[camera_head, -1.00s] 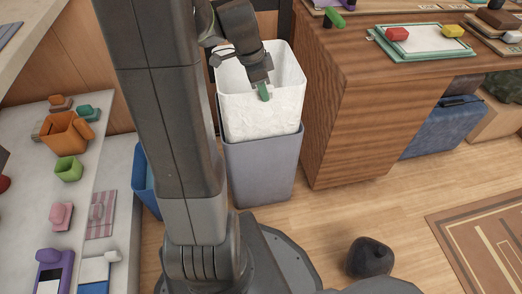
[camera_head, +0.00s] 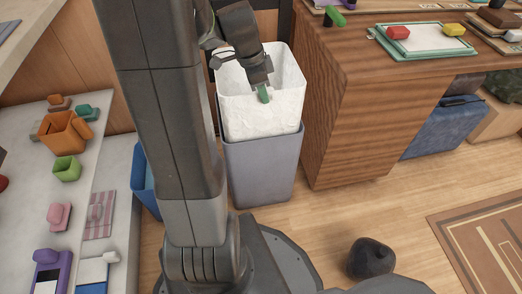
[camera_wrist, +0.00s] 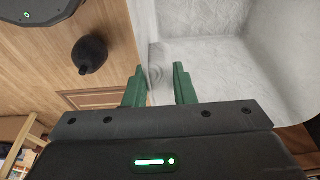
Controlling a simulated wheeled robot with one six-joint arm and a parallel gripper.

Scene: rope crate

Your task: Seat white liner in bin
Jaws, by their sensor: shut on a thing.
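The white liner (camera_head: 262,118) stands upright in the mouth of the grey bin (camera_head: 262,172) in the head view. Its lower end is inside the bin, and much of its wall stands above the bin's rim. My gripper (camera_head: 263,94) is at the liner's near rim, pointing down. In the wrist view my gripper (camera_wrist: 160,80) has its green fingers on either side of the liner's wall, and the liner's pale inside (camera_wrist: 215,75) shows to the right. The gripper is shut on the liner's wall. The liner's bottom inside the bin is hidden.
A wooden cabinet (camera_head: 345,130) stands close on the bin's right. A blue bin (camera_head: 146,180) is on the left, partly behind my arm. A dark rounded object (camera_head: 371,258) lies on the floor at front right. A counter with small coloured items (camera_head: 100,215) is at far left.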

